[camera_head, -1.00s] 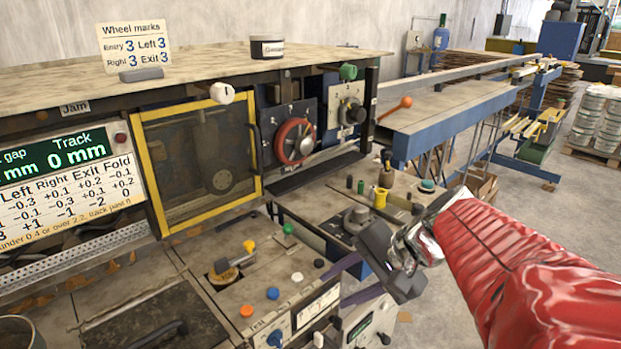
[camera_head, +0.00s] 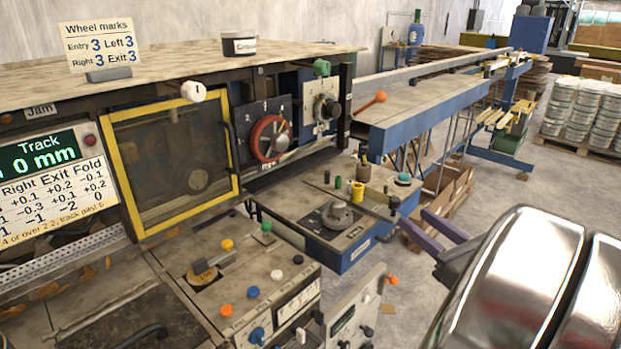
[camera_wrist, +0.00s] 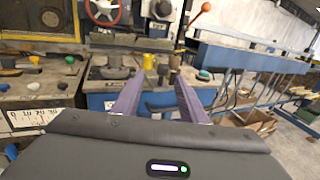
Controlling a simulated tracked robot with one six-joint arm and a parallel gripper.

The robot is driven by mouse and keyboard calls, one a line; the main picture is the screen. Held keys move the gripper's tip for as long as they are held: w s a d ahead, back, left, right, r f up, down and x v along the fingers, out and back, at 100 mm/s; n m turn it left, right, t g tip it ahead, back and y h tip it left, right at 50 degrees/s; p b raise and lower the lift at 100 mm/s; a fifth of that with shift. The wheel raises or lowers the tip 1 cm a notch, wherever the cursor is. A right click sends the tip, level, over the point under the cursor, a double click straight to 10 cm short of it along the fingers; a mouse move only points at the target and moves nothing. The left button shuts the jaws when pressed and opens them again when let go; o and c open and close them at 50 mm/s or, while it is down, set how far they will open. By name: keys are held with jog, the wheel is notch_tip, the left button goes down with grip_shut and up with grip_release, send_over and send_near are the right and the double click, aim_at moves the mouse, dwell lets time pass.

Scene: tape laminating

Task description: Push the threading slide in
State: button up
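A drawer-like unit with a grey top and blue sides (camera_head: 347,262) juts out below the machine's right part; it appears to be the threading slide. Its top carries a round grey knob (camera_head: 337,214) and a yellow cup (camera_head: 357,191). In the wrist view the blue front (camera_wrist: 98,103) shows beyond my fingers. My gripper (camera_head: 412,214) is to the right of the slide in the head view, with its purple fingers pointing toward it. In the wrist view my gripper (camera_wrist: 158,76) has its fingers apart. A dark bar shows low between them; I cannot tell whether they touch it.
A control panel with coloured buttons (camera_head: 253,292) stands left of the slide. The yellow-framed door (camera_head: 165,155) and red handwheel (camera_head: 268,138) are behind. A blue conveyor table (camera_head: 430,115) runs back right. Bare floor (camera_head: 410,285) shows in front right.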

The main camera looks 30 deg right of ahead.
aim_at(392, 198)
jog(key=shift+s+d, duration=0.2)
jog(key=shift+d, duration=0.05)
jog(key=shift+w+d, duration=0.15)
jog(key=shift+w, duration=3.3)
jog(key=shift+w+d, duration=0.15)
jog(key=shift+w, duration=3.3)
jog(key=shift+c, duration=0.4)
grip_shut()
